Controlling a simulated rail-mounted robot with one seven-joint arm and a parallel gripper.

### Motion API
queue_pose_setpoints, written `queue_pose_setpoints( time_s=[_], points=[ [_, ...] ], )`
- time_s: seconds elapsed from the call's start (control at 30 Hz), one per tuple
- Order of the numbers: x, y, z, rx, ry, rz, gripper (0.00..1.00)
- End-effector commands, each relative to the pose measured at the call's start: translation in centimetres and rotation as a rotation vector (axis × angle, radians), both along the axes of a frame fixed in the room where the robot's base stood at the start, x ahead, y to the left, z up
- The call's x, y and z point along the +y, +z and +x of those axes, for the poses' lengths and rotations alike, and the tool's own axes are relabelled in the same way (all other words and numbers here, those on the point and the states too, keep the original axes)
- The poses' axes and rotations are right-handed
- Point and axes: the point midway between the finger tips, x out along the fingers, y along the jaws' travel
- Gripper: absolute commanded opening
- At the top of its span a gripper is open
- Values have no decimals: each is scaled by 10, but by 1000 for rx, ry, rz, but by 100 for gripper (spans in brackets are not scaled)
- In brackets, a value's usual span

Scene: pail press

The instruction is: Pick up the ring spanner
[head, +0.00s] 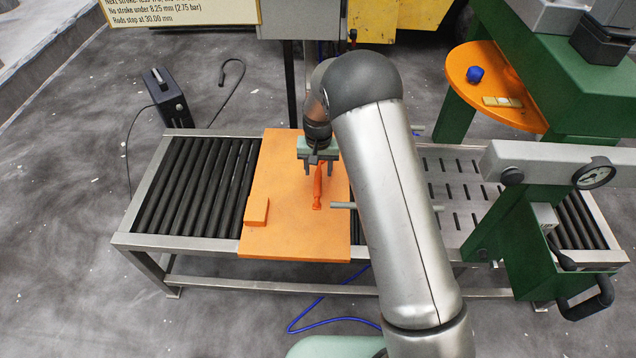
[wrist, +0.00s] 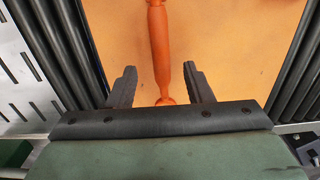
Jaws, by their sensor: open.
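The ring spanner (head: 317,187) is an orange-red bar tool lying on an orange board. In the wrist view its shaft (wrist: 160,45) runs up the picture. Its near end is partly hidden behind my gripper body, and its far end is cut off by the top edge. My gripper (head: 317,171) is open and over the spanner in the head view. In the wrist view the two dark fingers of my gripper (wrist: 159,70) stand on either side of the spanner, with a gap on each side. I cannot tell the height of the fingertips above the board.
The orange board (head: 275,190) lies across a roller conveyor (head: 200,180) and has a raised orange block (head: 257,212) at its left edge. A grey rod (head: 342,205) shows right of the spanner. A green press (head: 530,230) with a gauge stands at the right.

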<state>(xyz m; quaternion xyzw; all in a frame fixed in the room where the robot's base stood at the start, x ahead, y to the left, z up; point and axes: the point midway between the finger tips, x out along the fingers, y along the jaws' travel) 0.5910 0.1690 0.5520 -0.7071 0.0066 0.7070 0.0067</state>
Motion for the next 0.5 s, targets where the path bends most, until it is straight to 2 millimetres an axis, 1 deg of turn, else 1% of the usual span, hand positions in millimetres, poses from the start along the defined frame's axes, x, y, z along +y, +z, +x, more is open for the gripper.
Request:
queue_pose_setpoints(
  time_s=[0.17,0.4,0.5],
  points=[
    [0,-12,0,2,0,-1,46],
    [1,-48,2,2,1,-2,46],
    [1,-54,3,0,0,-1,46]
  ],
)
